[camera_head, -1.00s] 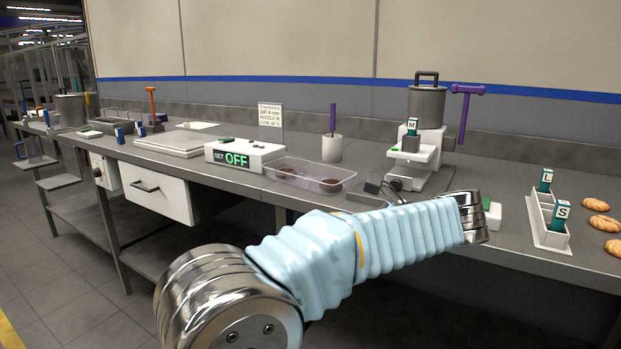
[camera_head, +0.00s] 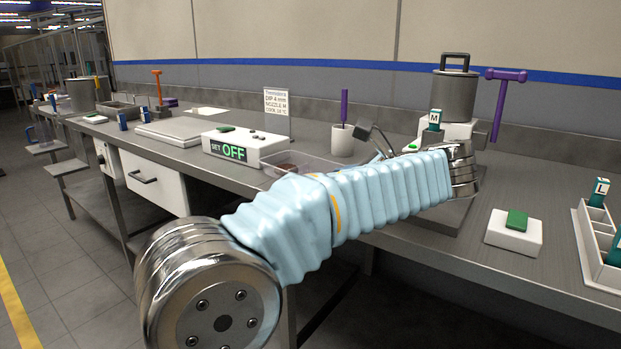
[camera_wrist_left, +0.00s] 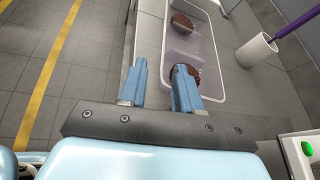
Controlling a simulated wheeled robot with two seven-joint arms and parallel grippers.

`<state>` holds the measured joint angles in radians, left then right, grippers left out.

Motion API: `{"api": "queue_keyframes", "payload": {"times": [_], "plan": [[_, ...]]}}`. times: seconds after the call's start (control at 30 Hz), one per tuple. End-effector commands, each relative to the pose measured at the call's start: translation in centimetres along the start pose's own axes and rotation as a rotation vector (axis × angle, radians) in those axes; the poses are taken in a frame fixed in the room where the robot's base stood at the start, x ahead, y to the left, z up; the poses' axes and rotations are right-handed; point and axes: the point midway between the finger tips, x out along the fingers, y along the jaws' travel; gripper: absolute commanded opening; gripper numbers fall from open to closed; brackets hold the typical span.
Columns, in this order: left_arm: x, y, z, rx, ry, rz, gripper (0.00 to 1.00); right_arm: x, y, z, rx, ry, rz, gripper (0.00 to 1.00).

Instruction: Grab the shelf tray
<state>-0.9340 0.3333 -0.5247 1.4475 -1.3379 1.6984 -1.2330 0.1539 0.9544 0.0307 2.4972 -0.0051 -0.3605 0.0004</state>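In the left wrist view the clear tray (camera_wrist_left: 213,60) holds two dark brown round pieces. My left gripper (camera_head: 375,140) shows just behind my forearm, near the tray's right end. In the left wrist view the gripper (camera_wrist_left: 158,85) is open with nothing between its fingers. One finger overlaps the tray in the picture; I cannot tell if it touches. My right gripper is in neither view. I see no other tray that is clearly on a shelf.
A control box (camera_head: 245,145) reads OFF. A white cup (camera_head: 343,140) with a purple stick stands behind the tray. A pot-topped machine (camera_head: 455,90), a green-button box (camera_head: 513,232) and a divided rack (camera_head: 590,240) are to the right. The floor at left is open.

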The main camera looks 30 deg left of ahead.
Motion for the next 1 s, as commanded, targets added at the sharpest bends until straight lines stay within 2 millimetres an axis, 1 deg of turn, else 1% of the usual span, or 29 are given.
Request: {"api": "queue_keyframes", "payload": {"times": [0.03,0.23,0.4,0.5,0.6,0.77,0.8,0.87,1.0], "plan": [[0.7,0.0,0.0,-0.001,0.0,0.001,0.33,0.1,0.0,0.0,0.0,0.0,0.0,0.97],[2.4,-0.2,0.0,0.0,-0.001,0.001,0.33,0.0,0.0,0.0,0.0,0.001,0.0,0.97],[5.1,-0.8,-0.1,0.0,0.0,0.002,0.33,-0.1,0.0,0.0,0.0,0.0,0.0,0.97],[6.3,-0.8,-0.2,-0.001,0.0,0.0,0.33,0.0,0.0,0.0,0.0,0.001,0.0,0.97],[6.8,-0.8,-0.2,-0.001,0.0,-0.002,0.33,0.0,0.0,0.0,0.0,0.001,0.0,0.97],[6.8,-0.8,-0.2,-0.001,0.0,-0.002,0.33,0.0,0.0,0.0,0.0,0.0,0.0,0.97],[6.8,-0.8,-0.2,-0.001,0.0,-0.002,0.3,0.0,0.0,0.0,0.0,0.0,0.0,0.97],[6.8,-0.8,-0.2,-0.001,0.001,-0.002,0.21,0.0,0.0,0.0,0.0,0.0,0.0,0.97],[6.8,-0.8,-0.2,-0.001,0.001,-0.002,0.0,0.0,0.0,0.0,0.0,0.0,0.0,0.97]]}}
